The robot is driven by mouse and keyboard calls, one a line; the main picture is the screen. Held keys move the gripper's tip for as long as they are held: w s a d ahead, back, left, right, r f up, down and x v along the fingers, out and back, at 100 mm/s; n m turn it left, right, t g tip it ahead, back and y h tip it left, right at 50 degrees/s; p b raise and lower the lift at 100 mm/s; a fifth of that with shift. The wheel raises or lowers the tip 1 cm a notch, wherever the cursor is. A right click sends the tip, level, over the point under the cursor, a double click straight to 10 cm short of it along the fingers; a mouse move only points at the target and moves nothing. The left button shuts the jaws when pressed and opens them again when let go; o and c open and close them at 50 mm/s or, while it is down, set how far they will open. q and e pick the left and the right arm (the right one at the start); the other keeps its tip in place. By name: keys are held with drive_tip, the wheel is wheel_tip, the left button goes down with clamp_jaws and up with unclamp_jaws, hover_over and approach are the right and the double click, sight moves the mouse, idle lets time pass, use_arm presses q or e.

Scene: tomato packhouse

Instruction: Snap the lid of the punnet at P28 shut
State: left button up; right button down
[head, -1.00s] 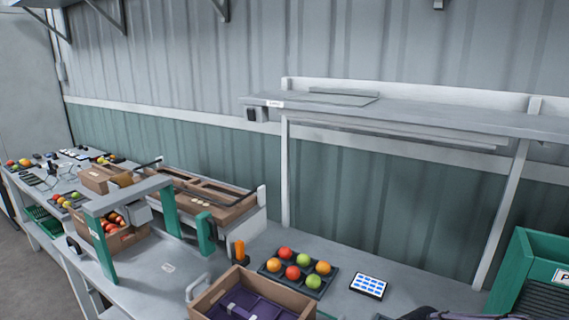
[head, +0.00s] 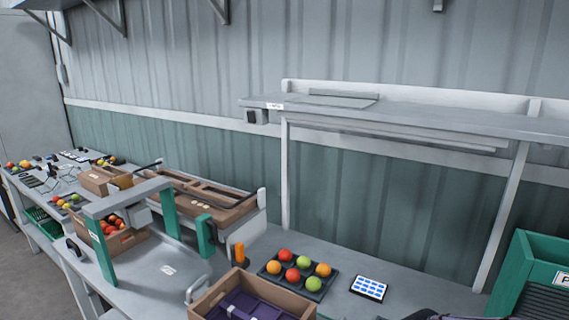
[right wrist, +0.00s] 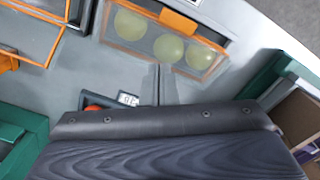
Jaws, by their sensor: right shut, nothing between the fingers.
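A clear punnet (right wrist: 150,43) with an orange tab (right wrist: 178,19) holds three pale green tomatoes at the top of the right wrist view. I cannot tell whether its lid is snapped shut, and no P28 mark is readable on it. My right gripper (right wrist: 158,72) is shut and empty, its grey fingers just below the punnet in that view. I cannot tell whether they touch it. In the head view, only a dark part of my right arm shows at the bottom right edge. The punnet does not show there. My left gripper is in neither current view.
An orange-edged frame (right wrist: 62,38) is at upper left in the wrist view, with green parts at both sides. In the head view, a tray (head: 266,272) of tomatoes, a tablet (head: 369,288), a cardboard box (head: 199,304) and a green bin (head: 538,248) crowd the bench.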

drive_tip(key=shift+f+b, duration=1.15)
drive_tip(key=shift+f, duration=0.15)
idle(0.5)
drive_tip(key=shift+r, duration=0.15)
idle(0.3)
drive_tip(key=shift+r+p, duration=2.9)
drive_tip(key=shift+r, duration=0.55)
drive_tip(key=s+a+r+m+t+y, duration=0.1)
drive_tip(key=s+r+t+y, duration=0.2)
drive_tip(key=s+r, duration=0.7)
drive_tip(key=s+t, duration=0.1)
drive_tip(key=t, duration=0.1)
drive_tip(key=shift+s+t+y, duration=0.3)
drive_tip(key=shift+s+y, duration=0.1)
